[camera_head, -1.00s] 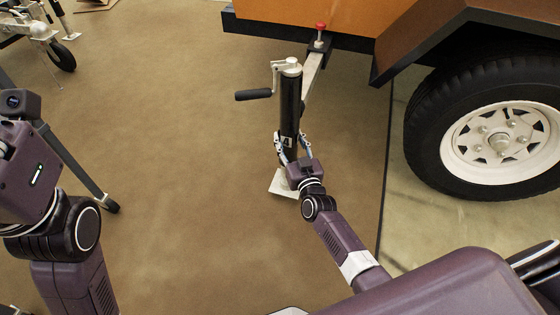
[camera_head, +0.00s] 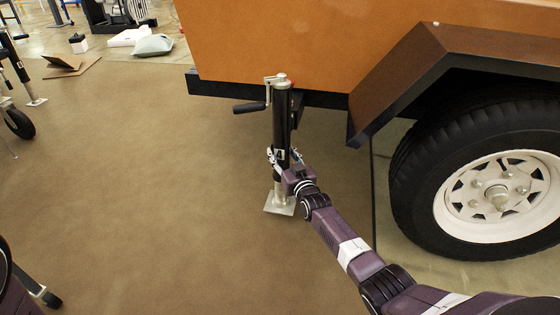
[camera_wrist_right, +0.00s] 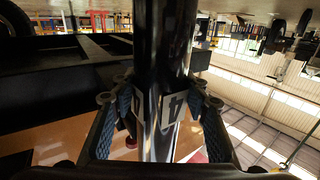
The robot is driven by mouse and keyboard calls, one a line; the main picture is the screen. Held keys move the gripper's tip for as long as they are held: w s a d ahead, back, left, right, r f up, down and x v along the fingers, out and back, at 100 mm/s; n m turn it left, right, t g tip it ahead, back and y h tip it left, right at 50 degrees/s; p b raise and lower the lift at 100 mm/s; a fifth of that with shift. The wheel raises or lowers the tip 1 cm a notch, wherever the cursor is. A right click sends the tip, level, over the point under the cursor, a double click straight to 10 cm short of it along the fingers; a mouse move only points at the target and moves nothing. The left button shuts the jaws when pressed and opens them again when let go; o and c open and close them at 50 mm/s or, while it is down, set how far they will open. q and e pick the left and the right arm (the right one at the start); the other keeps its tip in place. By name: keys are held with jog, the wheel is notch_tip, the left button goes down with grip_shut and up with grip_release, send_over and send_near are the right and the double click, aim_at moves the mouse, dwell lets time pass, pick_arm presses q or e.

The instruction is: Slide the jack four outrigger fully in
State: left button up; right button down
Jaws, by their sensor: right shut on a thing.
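Jack four (camera_head: 281,120) is a black upright tube with a "4" label, a crank handle (camera_head: 249,107) pointing left and a pale square foot (camera_head: 280,203) at floor level. It stands close against the dark lower frame of the orange trailer. The outrigger beam behind it is mostly hidden by the jack. My right gripper (camera_head: 285,158) is shut around the lower part of the black tube, near the label. In the right wrist view, the fingers (camera_wrist_right: 160,103) sit on both sides of the tube (camera_wrist_right: 167,45). My left gripper is out of view.
The orange trailer body (camera_head: 290,45) is directly behind the jack. A brown fender (camera_head: 400,75) and a large wheel (camera_head: 485,185) stand to the right. The brown floor (camera_head: 150,190) to the left is clear. Another jack leg with a caster (camera_head: 19,123) is at far left.

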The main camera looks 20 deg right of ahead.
jog(key=shift+w+d+r, duration=0.15)
jog(key=shift+d, duration=0.15)
jog(key=c, duration=1.4)
grip_release()
jog(key=o, duration=0.3)
jog(key=shift+a, duration=0.1)
jog(key=shift+s+a+f, duration=0.1)
jog(key=shift+s+f, duration=0.15)
jog(key=shift+s, duration=0.25)
jog(key=s, duration=1.1)
jog(key=shift+a, duration=0.2)
jog(key=shift+r, duration=0.25)
